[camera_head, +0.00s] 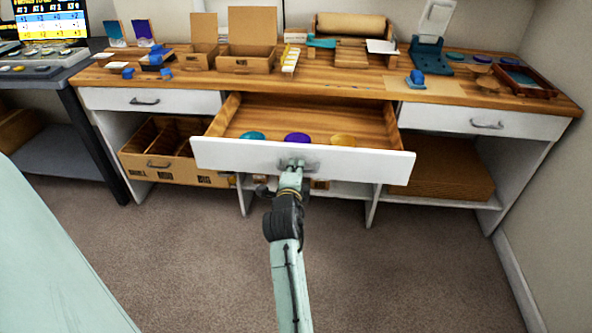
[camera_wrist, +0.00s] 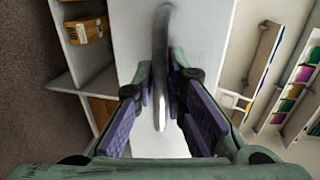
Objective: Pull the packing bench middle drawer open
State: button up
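The packing bench (camera_head: 330,88) has a wooden top and white drawer fronts. Its middle drawer (camera_head: 365,164) stands well out from the bench, and its wooden inside shows. A teal, a purple (camera_head: 297,138) and a yellow round piece lie in it. My gripper (camera_head: 292,166) is at the middle of the drawer front and covers much of the handle. In the wrist view the curved metal handle (camera_wrist: 161,50) runs between the fingers of my gripper (camera_wrist: 162,88), whose tips close in on both its sides. The drawer front (camera_wrist: 212,28) is right behind them.
The left drawer (camera_head: 120,100) and right drawer (camera_head: 450,120) are closed. A cardboard bin (camera_head: 180,172) and stacked brown sheets (camera_head: 445,170) fill the lower shelves. Boxes (camera_head: 250,55) and tools crowd the top. The carpet (camera_head: 420,260) in front is clear.

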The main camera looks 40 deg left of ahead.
aim_at(297, 161)
grip_shut()
dwell(0.3)
jog(key=b+x, duration=0.1)
jog(key=x, duration=0.1)
jog(key=b+x, duration=0.1)
jog(key=x, duration=0.1)
jog(key=r+b+x, duration=0.1)
jog(key=x, duration=0.1)
jog(key=shift+w+a+b, duration=0.15)
jog(key=shift+b, duration=0.15)
jog(key=shift+w+a, duration=0.2)
jog(key=shift+w, duration=0.05)
jog(key=shift+r, duration=0.1)
jog(key=shift+o, duration=1.1)
grip_release()
